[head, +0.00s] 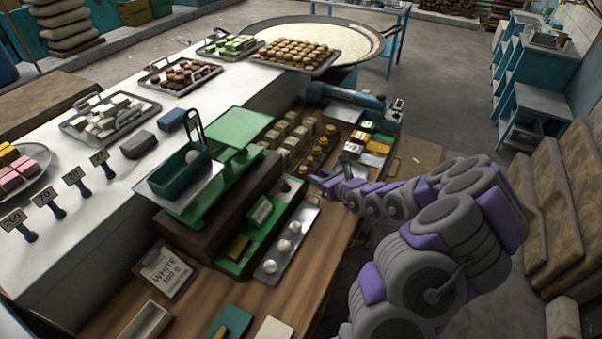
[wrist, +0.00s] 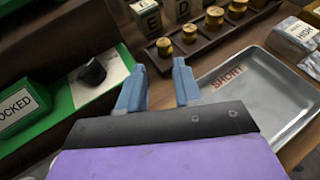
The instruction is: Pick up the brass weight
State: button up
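Several brass weights stand upright in a row in a dark wooden rack (wrist: 205,50), growing larger toward the far end. The nearest and smallest brass weight (wrist: 165,47) is just beyond my gripper (wrist: 160,65). The row, including a brass weight (head: 330,130), also shows in the head view. My gripper (head: 325,182) is low over the counter there, near the row's near end. Its two blue fingers are apart with nothing between them. I cannot tell the exact height gap to the weights.
A grey metal tray marked SHORT (wrist: 262,82) lies right of the rack. Lettered blocks (wrist: 148,17) stand behind the weights. A green scale (head: 235,140) rises at left.

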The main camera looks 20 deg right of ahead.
aim_at(305, 169)
jog(key=w, duration=0.1)
jog(key=w+f, duration=0.2)
jog(key=shift+w+d, duration=0.2)
jog(key=shift+d, duration=0.15)
jog(key=shift+w+a+b, duration=0.3)
jog(key=shift+a, duration=0.1)
jog(key=b+x, duration=0.1)
jog(key=x, duration=0.3)
jog(key=shift+w+a+f, duration=0.1)
jog(key=shift+w+a, duration=0.05)
jog(key=shift+w, duration=0.15)
jog(key=shift+w+d, duration=0.15)
jog(key=shift+d, duration=0.1)
jog(key=shift+a, duration=0.1)
jog(key=shift+c, duration=0.2)
jog(key=shift+a, duration=0.2)
jog(key=c, duration=0.3)
jog(key=shift+d, duration=0.1)
grip_shut()
